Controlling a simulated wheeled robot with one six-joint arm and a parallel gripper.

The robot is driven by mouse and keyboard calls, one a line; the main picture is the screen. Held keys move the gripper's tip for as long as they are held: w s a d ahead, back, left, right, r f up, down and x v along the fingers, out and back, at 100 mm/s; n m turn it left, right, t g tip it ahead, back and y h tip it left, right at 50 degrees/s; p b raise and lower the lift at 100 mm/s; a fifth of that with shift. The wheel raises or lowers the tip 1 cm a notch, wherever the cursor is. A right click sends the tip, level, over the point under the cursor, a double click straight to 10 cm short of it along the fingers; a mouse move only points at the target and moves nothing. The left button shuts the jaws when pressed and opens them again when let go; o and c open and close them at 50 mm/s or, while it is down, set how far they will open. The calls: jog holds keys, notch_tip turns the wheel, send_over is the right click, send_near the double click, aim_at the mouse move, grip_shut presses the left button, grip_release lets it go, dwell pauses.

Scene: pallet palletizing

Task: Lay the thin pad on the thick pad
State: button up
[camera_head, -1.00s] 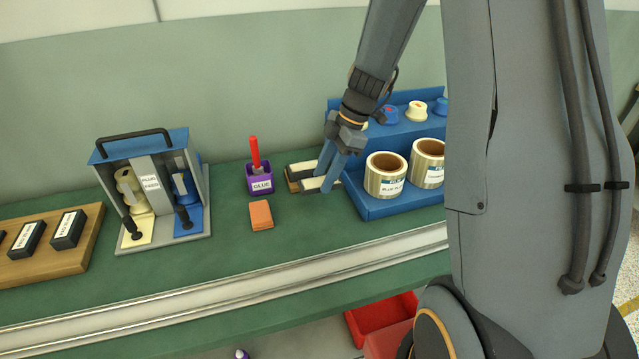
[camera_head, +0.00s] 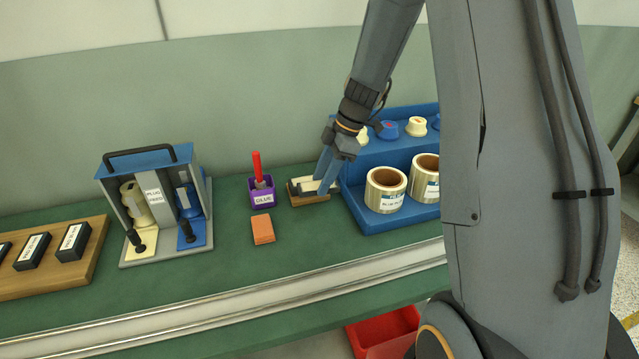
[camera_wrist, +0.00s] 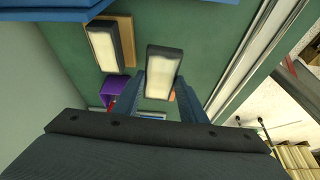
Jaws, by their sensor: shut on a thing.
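My gripper (camera_wrist: 161,94) is shut on a dark-edged pad with a cream face (camera_wrist: 160,72), which I take as the thin pad. In the head view my gripper (camera_head: 325,183) is at the wooden tray (camera_head: 311,200), and its fingers partly hide what they hold. A second dark-edged, cream-faced pad (camera_wrist: 103,47), which I take as the thick pad, lies on the tray (camera_wrist: 128,42) in the wrist view. The held pad appears apart from it, to its right there. I cannot judge the pads' thickness or the height between them.
A purple glue holder (camera_head: 263,197) with a red-handled brush stands left of the tray. An orange block (camera_head: 262,230) lies in front. A blue stand (camera_head: 375,220) with label rolls is close on the right. A plug feeder (camera_head: 150,175) stands left. Green bench in front is clear.

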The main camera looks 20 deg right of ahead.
aim_at(305, 180)
jog(key=w+r+m+t+p, duration=0.1)
jog(key=w+m+p, duration=0.15)
jog(key=w, duration=0.35)
jog(key=w+r+m+p, duration=0.1)
jog(key=w+p, duration=0.2)
jog(key=w, duration=0.2)
jog(key=shift+a+f+b, duration=0.2)
jog(key=shift+f+b, duration=0.8)
jog(key=shift+f, duration=2.25)
jog(key=shift+f+b, duration=0.35)
jog(key=shift+b, duration=0.15)
jog(key=o, duration=1.1)
jog(key=b+v, duration=0.2)
jog(key=v, duration=0.6)
jog(key=shift+b, duration=0.4)
